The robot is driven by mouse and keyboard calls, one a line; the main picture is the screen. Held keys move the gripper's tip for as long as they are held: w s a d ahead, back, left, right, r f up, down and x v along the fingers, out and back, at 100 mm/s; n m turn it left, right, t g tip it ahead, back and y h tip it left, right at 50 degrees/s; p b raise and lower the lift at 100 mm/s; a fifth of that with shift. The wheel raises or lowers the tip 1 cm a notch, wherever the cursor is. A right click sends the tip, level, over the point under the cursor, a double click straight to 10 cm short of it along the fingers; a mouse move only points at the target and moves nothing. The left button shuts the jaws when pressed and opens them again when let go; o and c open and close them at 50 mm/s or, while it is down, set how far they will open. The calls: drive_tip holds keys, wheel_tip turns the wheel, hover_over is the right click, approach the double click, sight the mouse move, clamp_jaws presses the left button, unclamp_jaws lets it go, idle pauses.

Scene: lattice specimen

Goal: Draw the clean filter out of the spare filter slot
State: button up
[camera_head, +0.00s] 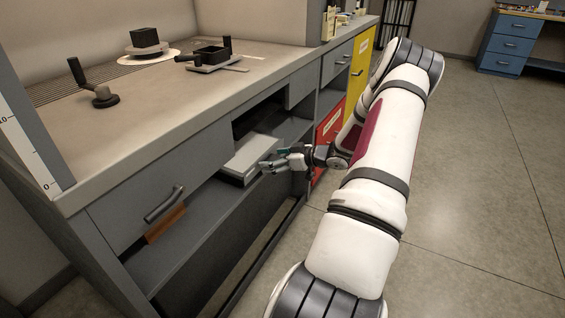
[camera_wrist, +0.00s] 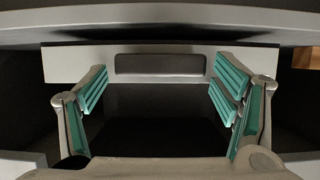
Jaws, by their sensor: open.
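A pale grey flat box, which looks like the clean filter (camera_head: 250,155), sits in a dark opening under the bench top, its near end sticking out. In the wrist view, a light grey front face (camera_wrist: 80,62) with a dark recessed grip spans most of the width. My gripper (camera_head: 266,166) is at the near end of the box. In the wrist view it is open (camera_wrist: 160,92), with a teal-padded finger on each side of the recess and nothing between them. Whether the fingertips touch the face I cannot tell. The back of the box is hidden in the opening.
The bench top (camera_head: 120,85) overhangs the opening. A drawer with a handle (camera_head: 164,204) is to the left, with an orange-brown block (camera_head: 166,224) below it. A red panel (camera_head: 330,130) and a yellow one (camera_head: 359,65) are to the right. The floor (camera_head: 470,200) beside the bench is clear.

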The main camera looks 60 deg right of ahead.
drive_tip(key=shift+w+f, duration=0.1)
drive_tip(key=shift+w, duration=0.2)
drive_tip(key=c, duration=1.6)
drive_tip(key=o, duration=0.6)
drive_tip(key=shift+a, duration=0.1)
drive_tip(key=shift+c, duration=0.7)
drive_tip(key=shift+w, duration=0.1)
